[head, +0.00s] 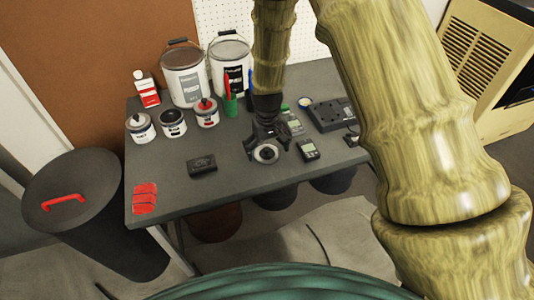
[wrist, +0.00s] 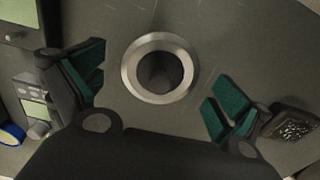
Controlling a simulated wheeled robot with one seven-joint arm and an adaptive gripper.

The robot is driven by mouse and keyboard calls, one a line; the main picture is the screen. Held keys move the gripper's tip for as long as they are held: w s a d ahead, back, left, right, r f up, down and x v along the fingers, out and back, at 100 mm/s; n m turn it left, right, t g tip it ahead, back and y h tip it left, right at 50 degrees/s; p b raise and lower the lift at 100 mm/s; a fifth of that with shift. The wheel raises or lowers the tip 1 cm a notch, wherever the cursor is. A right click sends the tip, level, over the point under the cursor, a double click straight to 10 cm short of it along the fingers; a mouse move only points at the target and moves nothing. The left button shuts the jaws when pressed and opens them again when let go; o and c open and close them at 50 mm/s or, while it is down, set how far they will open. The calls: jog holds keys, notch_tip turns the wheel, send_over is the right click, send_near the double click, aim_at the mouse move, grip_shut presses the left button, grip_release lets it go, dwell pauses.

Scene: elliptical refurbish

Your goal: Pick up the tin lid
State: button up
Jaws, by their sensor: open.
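The tin lid looks like a round, pale metal ring with a dark, sunken middle; it lies flat on the grey table in the wrist view (wrist: 130,69) and also shows in the head view (head: 265,154). My gripper (head: 267,149) is open above the lid. In the wrist view the green finger pads of my gripper (wrist: 160,88) stand to the left and right of the lid, with clear gaps on both sides. Nothing is held. The lid's height above the table is hard to tell.
A small black meter (head: 308,150) lies close to the right of my gripper. A black box (head: 202,165) lies to the left, with red pads (head: 145,198) beyond it. Paint tins (head: 172,123) and large buckets (head: 184,77) stand behind. The table's front middle (head: 230,190) is clear.

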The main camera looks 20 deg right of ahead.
jog(key=shift+s, duration=0.1)
jog(key=c, duration=1.5)
jog(key=shift+s, duration=0.1)
jog(key=shift+c, duration=1.1)
jog(key=shift+s, duration=0.1)
